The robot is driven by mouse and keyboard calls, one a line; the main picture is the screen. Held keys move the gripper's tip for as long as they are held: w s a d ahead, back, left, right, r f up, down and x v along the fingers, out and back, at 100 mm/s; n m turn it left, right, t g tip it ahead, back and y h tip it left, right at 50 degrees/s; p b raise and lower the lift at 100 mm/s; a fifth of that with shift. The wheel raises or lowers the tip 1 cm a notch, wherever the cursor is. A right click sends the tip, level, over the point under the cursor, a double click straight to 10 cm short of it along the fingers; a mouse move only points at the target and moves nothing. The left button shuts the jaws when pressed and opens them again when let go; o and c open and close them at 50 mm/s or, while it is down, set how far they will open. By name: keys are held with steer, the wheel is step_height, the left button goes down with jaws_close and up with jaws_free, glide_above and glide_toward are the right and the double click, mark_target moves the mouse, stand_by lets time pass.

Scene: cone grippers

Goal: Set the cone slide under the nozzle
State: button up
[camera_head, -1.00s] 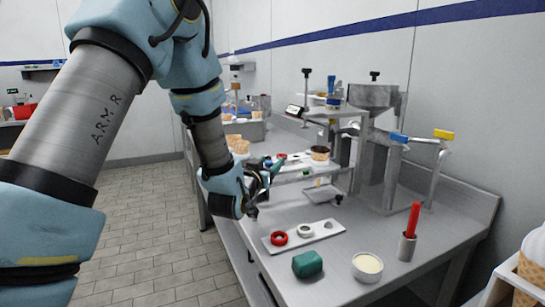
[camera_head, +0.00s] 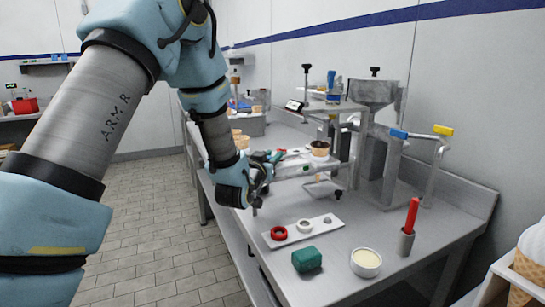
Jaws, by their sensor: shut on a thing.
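My gripper (camera_head: 260,196) is at the left end of the filling station, low over the near-left edge of the steel table. It is shut on a small dark piece, which the fingers mostly hide. A pale rail (camera_head: 305,172), seemingly the cone slide's, runs right from beside my gripper. A brown cone with a dark rim (camera_head: 320,149) stands upright over the rail's far side, in front of the machine. The machine's metal head (camera_head: 334,110) is above and slightly right of the cone. The nozzle tip itself is too small to make out.
A white tray (camera_head: 300,235) with a red ring and a pale ring lies in front. A steel hopper (camera_head: 373,91) rises behind.

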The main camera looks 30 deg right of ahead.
jaws_close()
stand_by(0.8)
steer(key=d, duration=0.1)
steer(key=d+b, duration=0.1)
steer(key=d, duration=0.2)
steer(key=shift+s+r+b, duration=0.1)
steer(key=shift+s+b, duration=0.15)
steer(key=shift+b, duration=0.15)
steer(key=o, duration=0.8)
jaws_free()
steer(key=b+v, duration=0.3)
steer(key=v, duration=0.7)
steer(key=shift+s+a, duration=0.3)
